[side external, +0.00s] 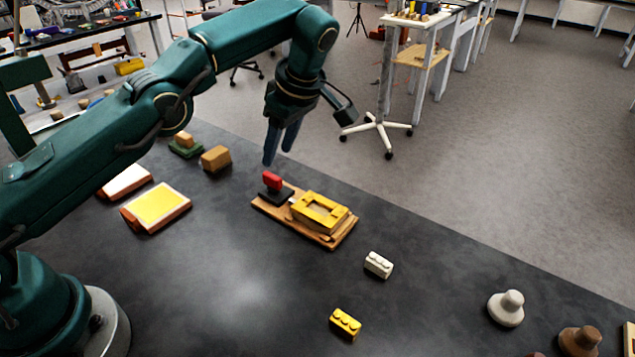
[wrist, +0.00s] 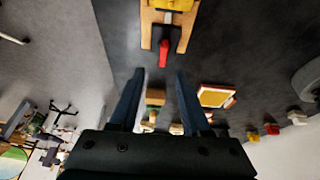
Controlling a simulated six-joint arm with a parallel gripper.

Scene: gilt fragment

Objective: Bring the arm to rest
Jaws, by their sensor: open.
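My gripper (side external: 281,146) hangs from my arm above the dark table, just above and slightly behind a red block (side external: 272,181) in the side view. A yellow frame-like piece (side external: 320,212) lies on the same board. In the wrist view my gripper (wrist: 158,74) shows two blue fingers spread apart with nothing held between them. The red block (wrist: 164,52) stands beyond the fingertips there, apart from them.
A white brick (side external: 378,265) and a yellow brick (side external: 345,324) lie on the table. A yellow-topped tray (side external: 157,207) and a tan block (side external: 216,158) are to the left. A grey knobbed weight (side external: 506,308) and a brown one (side external: 579,341) stand at the right.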

